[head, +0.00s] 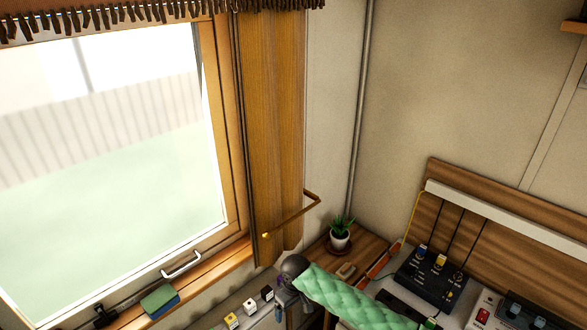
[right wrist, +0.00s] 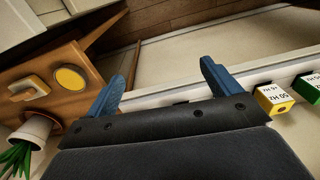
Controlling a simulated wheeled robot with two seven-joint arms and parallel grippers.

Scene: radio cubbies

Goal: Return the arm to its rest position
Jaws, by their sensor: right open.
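My right arm, in a green quilted cover, reaches in from the lower right of the head view. My right gripper (head: 284,284) is small there, near the pale ledge below the window. In the right wrist view my right gripper (right wrist: 163,72) shows two blue fingers spread wide apart. Nothing is between them. A pale ledge and brown floor lie beyond the fingers. My left gripper is not in view.
Small labelled cubes (head: 249,306) stand on the ledge; a yellow one (right wrist: 274,99) is close right of the fingers in the right wrist view. A potted plant (head: 340,237) stands on a wooden corner shelf. A dark control box (head: 432,279) sits at right. A curtain (head: 270,130) hangs above.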

